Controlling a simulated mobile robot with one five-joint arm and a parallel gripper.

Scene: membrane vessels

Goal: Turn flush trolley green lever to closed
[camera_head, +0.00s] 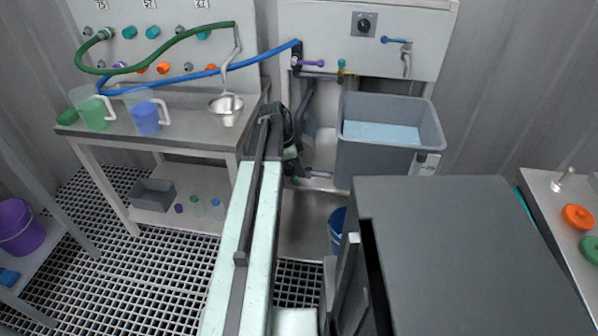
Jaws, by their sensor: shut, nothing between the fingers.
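The flush trolley has a white back panel (340,30) and a grey tank (375,155) with pale blue liquid, at the upper middle. My gripper (291,160) is at the far end of my arm, low and left of the tank, apart from the green lever. It is shut and empty; its fingertips are small and dark.
A steel bench (175,130) with jugs, a metal cup (226,106) and green and blue hoses is at left. A blue bucket (337,222) sits low beside the trolley. A dark grey box (470,250) fills the lower right. Open grating floor lies at lower left.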

